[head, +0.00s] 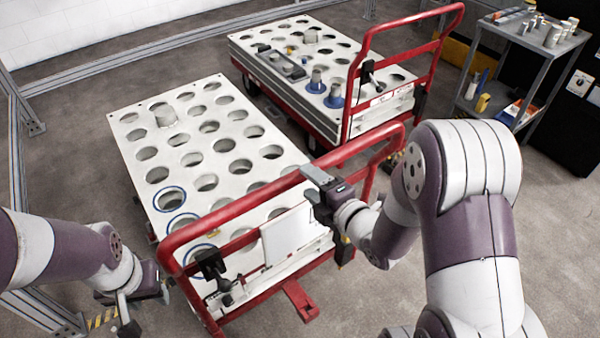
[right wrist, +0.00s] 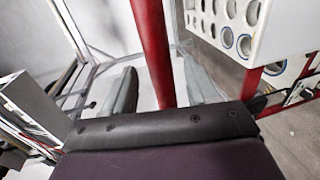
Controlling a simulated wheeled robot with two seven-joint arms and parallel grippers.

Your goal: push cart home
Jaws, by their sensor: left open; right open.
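The near cart has a white top with rows of round holes (head: 190,138) and a red tubular push handle (head: 240,207) at its near end. My right gripper (head: 318,182) is at the right part of the handle. In the right wrist view the red handle bar (right wrist: 150,50) passes between the two spread fingers (right wrist: 160,88), with gaps showing beside it. My left gripper (head: 125,308) is open at the lower left, beside the handle's left side and apart from its top bar. Its fingertips are partly hard to make out.
A second red-framed cart (head: 330,65) with parts on it stands behind to the right. A grey shelf trolley (head: 530,40) is at the back right. Metal rails (head: 150,48) run along the back and left. Grey floor is open at the right front.

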